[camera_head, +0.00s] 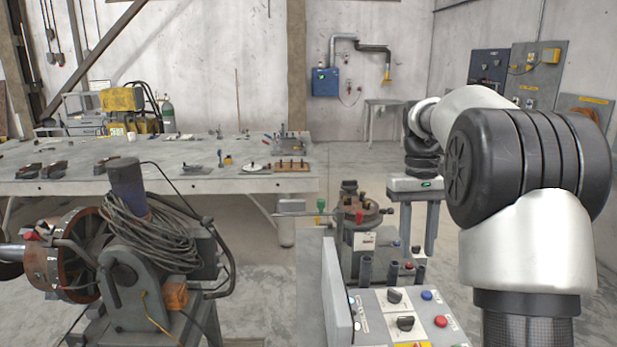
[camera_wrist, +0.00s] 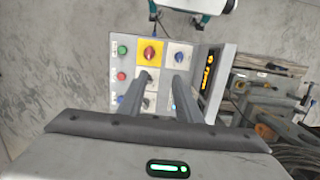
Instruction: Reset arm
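My gripper (camera_head: 418,248) hangs from my arm at the right of the head view, pointing down above and behind the control box (camera_head: 378,303). Its two dark fingers are apart with nothing between them. In the wrist view the fingers (camera_wrist: 162,80) stand in front of the control box (camera_wrist: 123,97), which has green, red and blue buttons, dark knobs, a red knob on a yellow plate (camera_wrist: 150,52) and a lit orange display (camera_wrist: 211,70). The fingers hide part of the panel; I cannot tell any contact.
A positioner with a coiled cable (camera_head: 150,230) stands at the left. A round clamp fixture (camera_head: 358,210) stands behind the control box, close to my gripper. A long metal table (camera_head: 60,187) with tools is behind. Bare floor (camera_head: 350,160) lies farther back.

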